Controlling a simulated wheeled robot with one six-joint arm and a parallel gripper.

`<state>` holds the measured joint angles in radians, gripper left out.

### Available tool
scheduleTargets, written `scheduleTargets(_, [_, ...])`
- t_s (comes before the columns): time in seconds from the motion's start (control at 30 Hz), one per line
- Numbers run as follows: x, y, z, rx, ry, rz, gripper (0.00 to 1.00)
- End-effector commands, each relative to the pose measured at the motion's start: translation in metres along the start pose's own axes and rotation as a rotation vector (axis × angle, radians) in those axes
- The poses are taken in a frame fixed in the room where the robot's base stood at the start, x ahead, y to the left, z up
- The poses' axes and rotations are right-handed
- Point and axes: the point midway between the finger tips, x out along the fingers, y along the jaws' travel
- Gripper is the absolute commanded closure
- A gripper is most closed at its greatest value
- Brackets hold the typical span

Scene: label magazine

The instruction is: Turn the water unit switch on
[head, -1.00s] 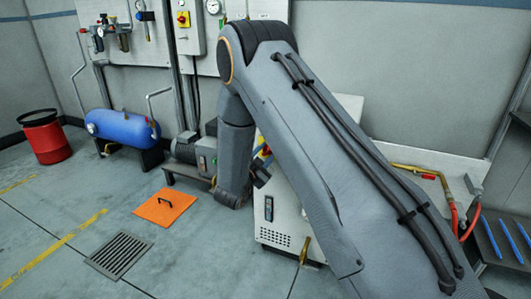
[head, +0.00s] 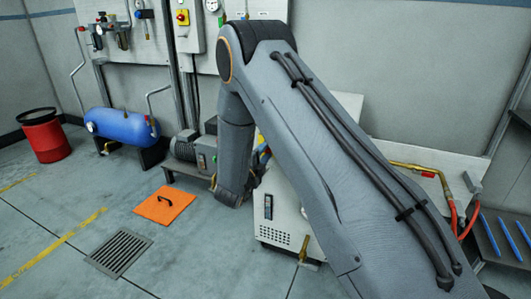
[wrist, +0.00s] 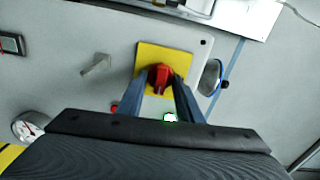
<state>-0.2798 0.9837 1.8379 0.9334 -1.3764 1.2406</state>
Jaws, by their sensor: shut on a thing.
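The switch is a red rotary knob (wrist: 159,72) on a square yellow plate (wrist: 149,54), set on a pale grey panel (wrist: 118,40) in the wrist view. My gripper (wrist: 161,80) has a blue-grey finger on either side of the knob and is shut on it. The knob's lower part is partly hidden between the fingers, and I cannot tell its exact angle. In the head view the white cabinet (head: 284,222) stands behind my arm. My arm hides the switch and most of my gripper there.
In the wrist view a grey lever (wrist: 97,65), a round gauge (wrist: 28,127) and a blue-rimmed round part (wrist: 211,77) sit near the switch. An orange floor plate (head: 160,209) and a blue tank (head: 122,127) are to the left. Open floor lies at the front left.

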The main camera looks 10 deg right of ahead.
Motion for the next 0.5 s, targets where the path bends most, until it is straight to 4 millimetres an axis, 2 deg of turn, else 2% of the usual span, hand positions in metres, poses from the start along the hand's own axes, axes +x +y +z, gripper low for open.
scheduleTargets(0.5, [-0.0006, 0.0011, 0.0001, 0.091, -0.001, 0.001, 0.9])
